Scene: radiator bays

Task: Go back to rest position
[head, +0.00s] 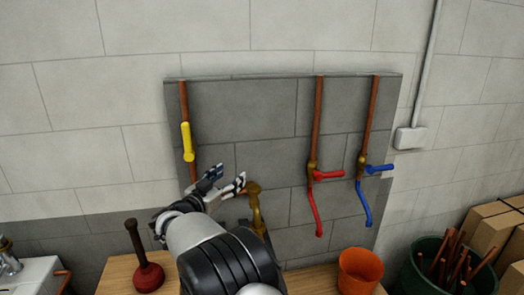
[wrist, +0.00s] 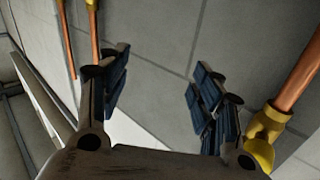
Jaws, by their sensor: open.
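My gripper (head: 224,185) is open and empty in front of the dark grey wall panel (head: 265,107). In the head view it shows just left of a brass fitting (head: 254,204) and below a yellow handle (head: 187,142) on the left copper pipe (head: 184,102). In the wrist view the two dark blue finger pads of my gripper (wrist: 160,95) are wide apart, with only grey wall between them. A copper pipe with a yellow-brass fitting (wrist: 264,130) is close to the right finger there, and I cannot tell if they touch.
A red-handled valve (head: 325,174) and a blue-handled valve (head: 375,169) are on the panel to the right. Below are a plunger (head: 148,276), an orange pot (head: 358,273), a green bin of pipes (head: 432,262) and cardboard boxes (head: 489,228). A white sink (head: 32,275) is at left.

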